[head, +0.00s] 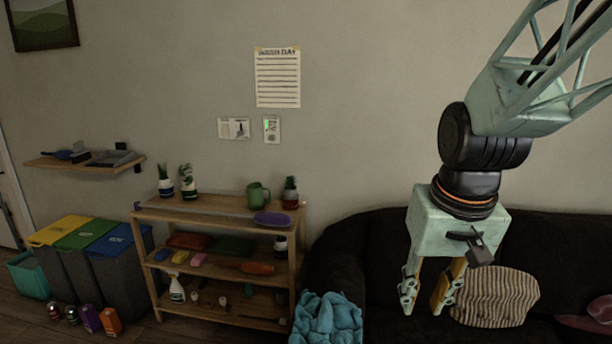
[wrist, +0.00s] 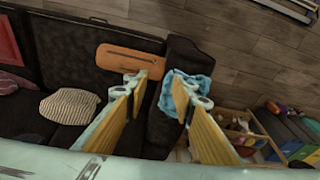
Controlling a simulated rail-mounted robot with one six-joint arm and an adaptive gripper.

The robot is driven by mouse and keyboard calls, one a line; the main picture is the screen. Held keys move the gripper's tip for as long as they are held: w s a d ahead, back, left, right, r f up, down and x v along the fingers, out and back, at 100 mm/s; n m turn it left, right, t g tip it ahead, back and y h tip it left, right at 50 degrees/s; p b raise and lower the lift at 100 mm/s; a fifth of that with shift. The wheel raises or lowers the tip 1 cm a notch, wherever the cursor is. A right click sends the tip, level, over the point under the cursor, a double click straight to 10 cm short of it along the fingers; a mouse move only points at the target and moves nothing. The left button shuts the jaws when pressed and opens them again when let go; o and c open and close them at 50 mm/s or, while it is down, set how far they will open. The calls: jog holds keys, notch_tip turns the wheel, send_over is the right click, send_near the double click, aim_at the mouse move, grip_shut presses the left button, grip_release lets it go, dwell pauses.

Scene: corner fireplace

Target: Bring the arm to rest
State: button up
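My gripper (head: 427,291) hangs pointing down at the right of the head view, in front of the dark sofa (head: 372,250). Its two fingers are apart with nothing between them. In the wrist view my gripper (wrist: 160,93) also shows open, with yellow inner pads. Below the fingers are the sofa's arm and a blue cloth (wrist: 190,90). No object is held.
Recycling bins (head: 112,250) stand further left. A striped cushion (head: 497,297) lies on the sofa. An orange-brown item (wrist: 130,62) shows in the wrist view.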

jog(key=s+r, duration=0.5)
jog(key=s, duration=0.5)
jog(key=s+a+r+t, duration=0.1)
jog(key=s+r, duration=0.4)
jog(key=s, duration=0.6)
jog(key=shift+n+t, duration=0.3)
jog(key=shift+n, duration=0.1)
jog(key=shift+s, duration=0.1)
jog(key=shift+d, duration=0.1)
dwell(1.2)
